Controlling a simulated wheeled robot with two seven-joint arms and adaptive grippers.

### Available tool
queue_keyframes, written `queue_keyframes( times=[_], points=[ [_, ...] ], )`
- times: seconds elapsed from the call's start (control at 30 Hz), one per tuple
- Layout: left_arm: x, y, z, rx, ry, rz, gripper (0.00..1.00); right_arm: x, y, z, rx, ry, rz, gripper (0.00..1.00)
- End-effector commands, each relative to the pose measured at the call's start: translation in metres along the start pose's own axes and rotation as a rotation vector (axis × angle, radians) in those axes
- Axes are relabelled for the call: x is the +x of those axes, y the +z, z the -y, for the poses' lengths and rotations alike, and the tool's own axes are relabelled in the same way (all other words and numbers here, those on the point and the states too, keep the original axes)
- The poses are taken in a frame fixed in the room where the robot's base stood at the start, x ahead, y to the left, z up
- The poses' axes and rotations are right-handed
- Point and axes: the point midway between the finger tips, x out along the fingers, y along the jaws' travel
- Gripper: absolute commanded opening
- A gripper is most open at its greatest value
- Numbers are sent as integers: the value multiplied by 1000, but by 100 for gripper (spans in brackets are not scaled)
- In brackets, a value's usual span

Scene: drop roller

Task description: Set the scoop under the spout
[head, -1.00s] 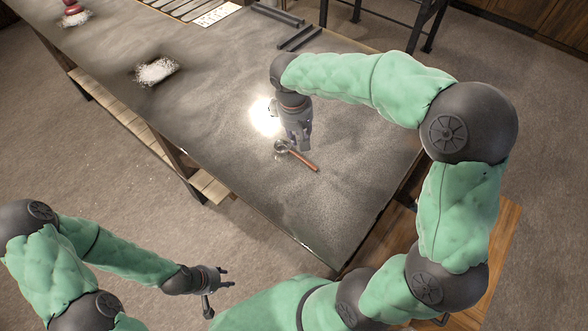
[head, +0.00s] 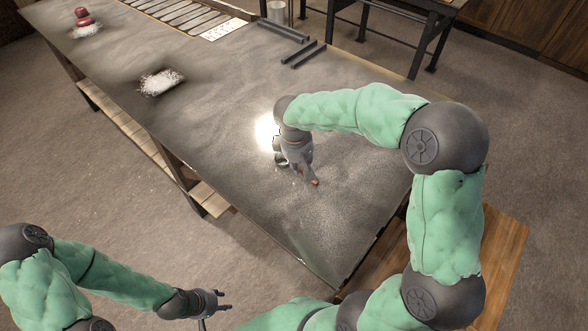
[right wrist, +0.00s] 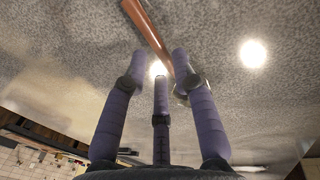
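The scoop lies on the dark dusty table. In the head view its rounded end (head: 281,160) shows beside my right gripper, and the tip of its brown wooden handle (head: 314,182) sticks out past the fingers. My right gripper (head: 301,172) points down right over the scoop and hides its middle. In the right wrist view the handle (right wrist: 150,30) runs slantwise past the spread purple fingers (right wrist: 160,72); I cannot tell whether they touch it. My left gripper (head: 222,300) is open and empty, out beyond the table's near edge. I cannot make out a spout.
A white powder pile (head: 161,82) lies on the table left of the right gripper. A red object (head: 84,18) stands by another pile at the far left. Dark bars (head: 303,55) and a white card (head: 222,29) lie at the back. The table's right part is clear.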

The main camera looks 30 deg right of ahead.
Motion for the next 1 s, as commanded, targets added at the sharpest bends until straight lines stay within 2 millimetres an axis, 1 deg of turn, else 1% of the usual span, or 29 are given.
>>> queue_keyframes(
  times=[0.03,0.13,0.2,0.4,0.47,0.5,1.0],
  points=[
    [5,0,2,0,0,0,40,11,0,1,0,-1,2,28],
    [8,0,3,0,0,0,40,22,1,0,0,0,2,28],
    [8,0,3,0,0,0,40,25,0,0,1,0,0,28],
    [7,0,2,0,0,0,40,24,0,0,0,0,-1,28],
    [7,0,2,0,0,0,40,24,0,0,0,0,-1,11],
    [7,0,2,0,0,0,40,24,0,0,0,0,-1,0],
    [6,0,2,0,0,0,40,22,0,0,0,1,-1,0]
  ],
)
